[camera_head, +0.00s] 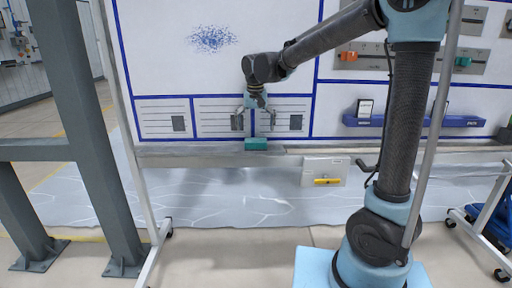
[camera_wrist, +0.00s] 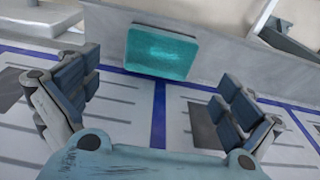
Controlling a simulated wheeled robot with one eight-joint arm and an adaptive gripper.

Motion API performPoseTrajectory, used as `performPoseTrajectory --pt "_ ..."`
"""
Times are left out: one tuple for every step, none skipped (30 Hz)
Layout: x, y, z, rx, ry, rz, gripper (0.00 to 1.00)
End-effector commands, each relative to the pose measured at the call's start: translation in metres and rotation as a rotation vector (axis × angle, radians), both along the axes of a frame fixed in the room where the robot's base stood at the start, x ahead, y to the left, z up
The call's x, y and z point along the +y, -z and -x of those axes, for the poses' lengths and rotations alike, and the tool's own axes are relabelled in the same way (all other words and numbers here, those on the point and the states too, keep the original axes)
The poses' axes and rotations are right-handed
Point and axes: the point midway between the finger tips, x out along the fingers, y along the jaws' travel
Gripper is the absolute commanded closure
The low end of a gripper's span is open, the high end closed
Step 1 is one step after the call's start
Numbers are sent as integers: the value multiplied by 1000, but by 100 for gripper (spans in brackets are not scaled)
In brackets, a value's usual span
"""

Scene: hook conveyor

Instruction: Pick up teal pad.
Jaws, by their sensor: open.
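The teal pad (camera_head: 256,144) is a small block on the narrow grey ledge under the white board. In the wrist view the teal pad (camera_wrist: 162,52) lies ahead of the fingertips, roughly centred between them. My gripper (camera_head: 257,126) is just above the pad in the head view, pointing down at it. In the wrist view my gripper (camera_wrist: 158,92) has its two fingers spread wide with nothing between them. The pad looks apart from both fingers.
The grey ledge (camera_head: 200,150) runs along the board's lower edge. A white panel with a yellow bar (camera_head: 327,181) hangs below it. A blue shelf (camera_head: 415,121) with cards is at right. A grey steel frame (camera_head: 82,130) stands at left.

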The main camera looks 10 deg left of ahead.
Motion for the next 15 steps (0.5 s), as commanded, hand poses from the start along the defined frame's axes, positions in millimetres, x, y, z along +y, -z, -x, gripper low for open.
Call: performPoseTrajectory --pt "0 6 -1 0 0 0 0" --pt "0 9 -1 0 0 0 0" --pt "0 12 -2 0 0 0 0" --pt "0 13 -2 0 0 0 0" --pt "0 14 -2 0 0 0 0" --pt "0 16 -2 0 0 0 0" --pt "0 17 -2 0 0 0 0" --pt "0 18 -2 0 0 0 0" --pt "1 21 -3 0 0 0 0" --pt "1 23 -3 0 1 0 0" --pt "1 27 -4 0 1 0 0" --pt "1 32 -5 0 1 0 0" --pt "1 36 -5 0 1 0 0" --pt "1 40 -6 0 1 0 0" --pt "1 46 -7 0 1 0 0"
